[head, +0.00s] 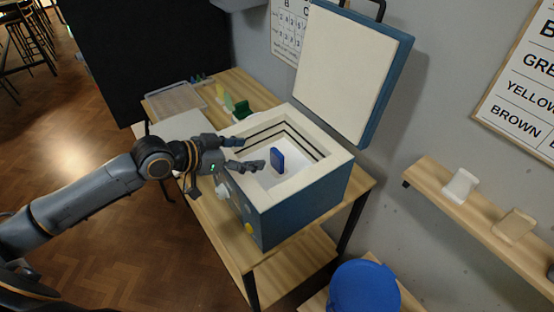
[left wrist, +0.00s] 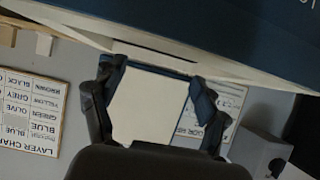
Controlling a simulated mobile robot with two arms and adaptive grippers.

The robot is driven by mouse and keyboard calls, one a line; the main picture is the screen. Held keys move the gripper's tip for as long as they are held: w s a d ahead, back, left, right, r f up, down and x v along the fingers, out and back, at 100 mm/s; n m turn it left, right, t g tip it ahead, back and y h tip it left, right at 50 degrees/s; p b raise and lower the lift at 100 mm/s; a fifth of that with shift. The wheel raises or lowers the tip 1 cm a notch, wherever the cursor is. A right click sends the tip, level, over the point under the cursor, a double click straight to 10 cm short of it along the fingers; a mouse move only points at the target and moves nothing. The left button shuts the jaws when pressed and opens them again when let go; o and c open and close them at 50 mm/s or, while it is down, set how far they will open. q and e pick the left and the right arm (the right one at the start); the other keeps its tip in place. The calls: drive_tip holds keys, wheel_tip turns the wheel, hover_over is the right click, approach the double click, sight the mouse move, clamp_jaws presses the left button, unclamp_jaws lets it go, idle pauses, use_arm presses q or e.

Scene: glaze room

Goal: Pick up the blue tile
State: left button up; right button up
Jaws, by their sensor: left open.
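The blue tile (head: 277,160) stands upright on the pale floor of the open kiln (head: 290,215), inside its stepped white rim. My left gripper (head: 262,152) reaches in over the kiln's left rim. Its fingers are spread and empty, just left of the tile and apart from it as far as I can tell. In the left wrist view the open fingers (left wrist: 158,74) show with nothing between them. The tile is not seen in that view. My right gripper is in neither view.
The raised kiln lid (head: 350,70) stands at the back; it also shows in the left wrist view (left wrist: 150,108). Green (head: 242,109) and yellow (head: 219,90) pieces and a tray (head: 175,98) lie behind left. A wall shelf (head: 480,215) is right, a blue round object (head: 365,288) below.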

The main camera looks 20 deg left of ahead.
sight(276, 153)
use_arm(q)
drive_tip(key=p+x, duration=0.3)
drive_tip(key=x, duration=0.4)
drive_tip(key=shift+w+d+f, duration=0.15)
drive_tip(key=shift+w, duration=0.1)
drive_tip(key=shift+w+d+f, duration=0.15)
drive_tip(key=shift+w+f, duration=0.05)
drive_tip(key=shift+f, duration=0.1)
drive_tip(key=shift+s, duration=0.1)
drive_tip(key=c, duration=0.5)
drive_tip(key=shift+r, duration=0.1)
clamp_jaws()
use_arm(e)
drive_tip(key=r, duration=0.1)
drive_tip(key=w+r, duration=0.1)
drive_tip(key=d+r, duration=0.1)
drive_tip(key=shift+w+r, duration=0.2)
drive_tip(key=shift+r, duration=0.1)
